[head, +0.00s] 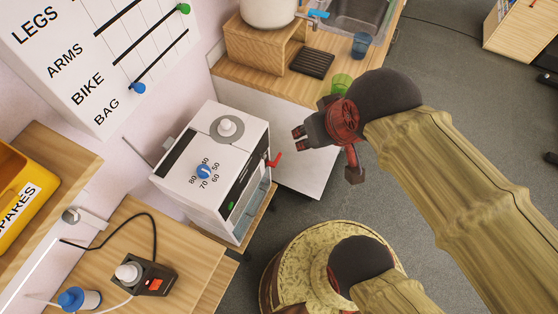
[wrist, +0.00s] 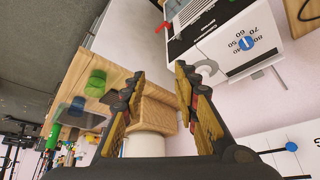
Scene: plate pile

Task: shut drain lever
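A white box-shaped machine (head: 200,165) stands at the centre left, with a blue dial (head: 204,171) and a round lid on top. A small red lever (head: 274,159) sticks out from its right side near the top edge. The lever also shows at the top of the wrist view (wrist: 162,27), beside the machine (wrist: 215,45). My gripper (head: 298,137) is to the right of the lever in the head view, apart from it. In the wrist view my gripper (wrist: 160,82) has its fingers spread, with nothing between them.
A wooden counter (head: 245,80) behind holds a white pot (head: 268,12) with a blue tap, a black rack (head: 312,63), a green cup (head: 341,84), a blue cup (head: 361,45) and a sink. A black box with a red switch (head: 155,283) stands on the near-left table. Grey floor is open at right.

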